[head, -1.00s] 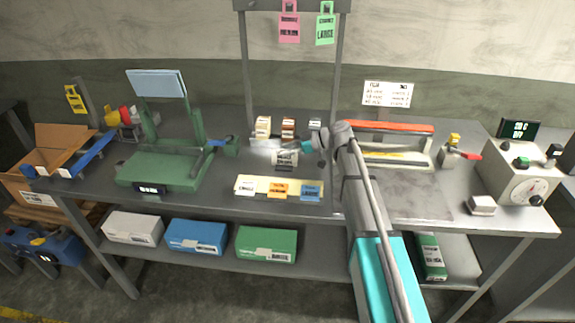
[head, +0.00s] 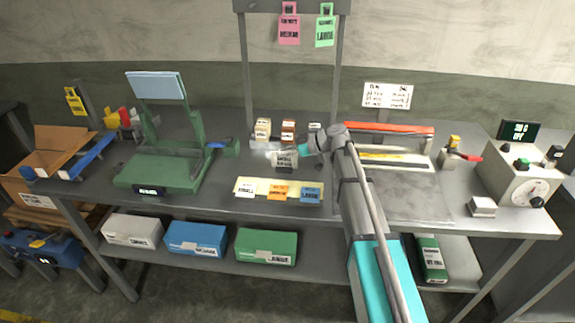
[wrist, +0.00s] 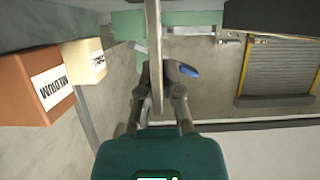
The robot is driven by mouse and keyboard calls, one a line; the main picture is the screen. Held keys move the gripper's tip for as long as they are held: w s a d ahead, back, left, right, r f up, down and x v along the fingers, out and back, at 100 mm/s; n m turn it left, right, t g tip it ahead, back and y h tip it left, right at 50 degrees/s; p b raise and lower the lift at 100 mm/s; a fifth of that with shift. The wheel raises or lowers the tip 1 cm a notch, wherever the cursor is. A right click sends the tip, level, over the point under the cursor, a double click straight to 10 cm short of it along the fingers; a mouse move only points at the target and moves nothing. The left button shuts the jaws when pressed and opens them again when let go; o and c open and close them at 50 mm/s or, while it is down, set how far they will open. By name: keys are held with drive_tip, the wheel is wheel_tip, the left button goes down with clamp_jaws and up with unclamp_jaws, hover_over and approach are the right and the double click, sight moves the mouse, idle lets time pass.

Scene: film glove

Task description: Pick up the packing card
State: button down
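The packing card (head: 285,160) is a small pale upright panel with dark print, near the middle of the bench in the head view. In the wrist view the card (wrist: 154,40) shows edge-on as a thin upright strip between my fingers. My gripper (head: 298,152) reaches it from the right. In the wrist view both fingers of my gripper (wrist: 156,82) lean inward and appear closed on the card from either side. I cannot tell whether the card's lower edge is clear of its support.
Small labelled boxes (head: 263,128) stand just behind the card. A pale strip with white, orange and blue label cards (head: 278,193) lies in front. A green machine (head: 160,170) stands left, a sealer with a red bar (head: 388,128) right.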

drive_tip(key=shift+r, duration=0.2)
idle(0.4)
wheel_tip(320, 180, up, 2)
drive_tip(key=p, duration=0.2)
drive_tip(key=shift+p, duration=0.3)
drive_tip(key=s+a+r+p, duration=0.9)
drive_tip(key=s+r+p, duration=0.1)
drive_tip(key=shift+s+a+r, duration=0.15)
drive_tip(key=shift+s+r, duration=0.1)
drive_tip(key=shift+r, duration=0.05)
idle(0.5)
